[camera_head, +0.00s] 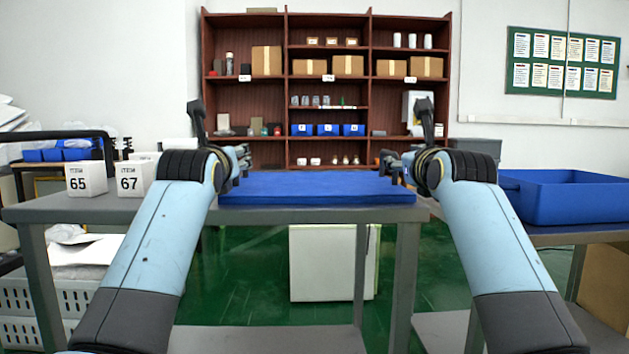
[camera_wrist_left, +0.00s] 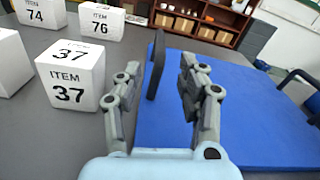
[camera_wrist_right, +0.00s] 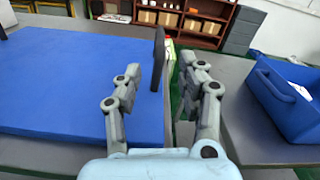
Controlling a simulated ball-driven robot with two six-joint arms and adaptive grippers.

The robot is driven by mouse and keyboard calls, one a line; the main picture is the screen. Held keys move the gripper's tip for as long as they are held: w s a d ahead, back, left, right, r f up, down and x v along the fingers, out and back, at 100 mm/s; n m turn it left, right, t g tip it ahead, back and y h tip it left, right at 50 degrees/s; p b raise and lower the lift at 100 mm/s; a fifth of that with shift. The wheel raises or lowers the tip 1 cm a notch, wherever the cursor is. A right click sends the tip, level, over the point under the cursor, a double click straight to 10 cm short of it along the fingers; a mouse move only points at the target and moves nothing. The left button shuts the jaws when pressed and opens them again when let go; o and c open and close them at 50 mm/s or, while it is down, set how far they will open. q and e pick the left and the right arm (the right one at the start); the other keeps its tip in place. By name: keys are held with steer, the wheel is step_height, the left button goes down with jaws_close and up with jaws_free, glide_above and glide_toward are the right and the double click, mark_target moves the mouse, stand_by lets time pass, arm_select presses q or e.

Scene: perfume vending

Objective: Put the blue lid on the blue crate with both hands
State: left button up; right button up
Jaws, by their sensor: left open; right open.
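The flat blue lid (camera_head: 315,188) lies on the grey table in front of me. It also fills much of the left wrist view (camera_wrist_left: 235,115) and the right wrist view (camera_wrist_right: 75,85). My left gripper (camera_head: 243,160) is open at the lid's left edge. My right gripper (camera_head: 389,166) is open at its right edge. A black upright piece shows between the fingers in each wrist view; I cannot tell whether it belongs to the lid. The open blue crate (camera_head: 575,204) stands on a separate table to the right; it shows in the right wrist view (camera_wrist_right: 283,105).
White numbered item boxes (camera_head: 86,179) stand on the table's left side, close to my left gripper in the left wrist view (camera_wrist_left: 72,80). A gap separates the two tables. A brown shelf (camera_head: 330,90) with goods stands at the back wall.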

mark_target(390, 153)
arm_select(q)
steer(key=shift+s+r, duration=0.1)
steer(key=shift+s, duration=0.05)
arm_select(e)
steer(key=shift+s+r, duration=0.15)
arm_select(q)
steer(key=w, duration=1.1)
steer(key=shift+a, duration=0.3)
arm_select(e)
steer(key=w, duration=1.1)
steer(key=shift+a, duration=0.25)
arm_select(q)
steer(key=shift+s, duration=0.1)
arm_select(e)
steer(key=shift+s, duration=0.1)
arm_select(q)
jaws_close()
arm_select(e)
jaws_close()
